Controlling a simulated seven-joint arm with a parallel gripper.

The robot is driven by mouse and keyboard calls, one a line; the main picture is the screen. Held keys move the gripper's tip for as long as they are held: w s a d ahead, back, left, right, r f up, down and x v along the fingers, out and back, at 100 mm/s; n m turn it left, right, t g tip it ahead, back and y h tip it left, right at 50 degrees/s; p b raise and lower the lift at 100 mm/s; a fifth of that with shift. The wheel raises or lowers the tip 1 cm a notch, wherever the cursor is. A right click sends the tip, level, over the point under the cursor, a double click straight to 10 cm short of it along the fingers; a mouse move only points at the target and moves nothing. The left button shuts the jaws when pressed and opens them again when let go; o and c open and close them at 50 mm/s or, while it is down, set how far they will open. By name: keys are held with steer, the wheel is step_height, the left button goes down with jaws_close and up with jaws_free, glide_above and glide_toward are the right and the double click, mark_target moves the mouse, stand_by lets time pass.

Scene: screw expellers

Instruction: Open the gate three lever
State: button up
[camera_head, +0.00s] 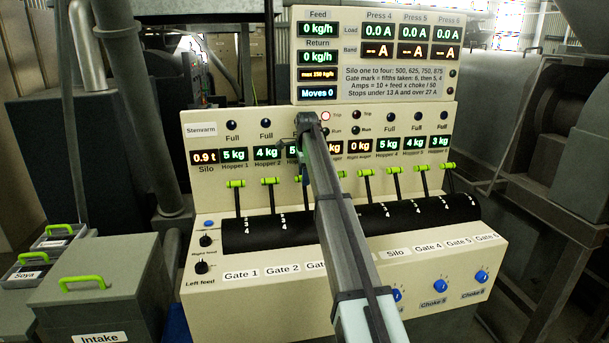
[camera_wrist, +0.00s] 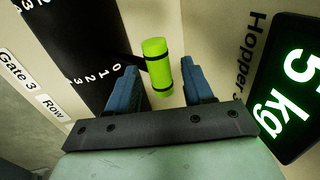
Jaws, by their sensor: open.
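The gate three lever's bright green handle (camera_wrist: 157,66) lies between the two blue fingers of my gripper (camera_wrist: 159,74) in the wrist view. The fingers are apart, with a visible gap to the handle on each side. The lever's dark arm runs left from the handle to the black drum (camera_wrist: 75,45), close to the 0 mark. The Gate 3 label (camera_wrist: 18,70) is at the left edge. In the head view, my gripper (camera_head: 302,162) is at the panel, and my arm hides part of the gate three label. The handle's green (camera_head: 298,178) shows only slightly there.
Close on the left stand the gate 1 lever (camera_head: 236,184) and gate 2 lever (camera_head: 270,181). More green-handled levers, such as one at right (camera_head: 394,170), line the drum. The Hopper 3 display (camera_wrist: 297,95) reads 5 kg. The moves display (camera_head: 318,93) reads 0.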

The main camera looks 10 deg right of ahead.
steer(key=shift+c, duration=0.2)
steer(key=shift+w+r, duration=0.1)
jaws_close()
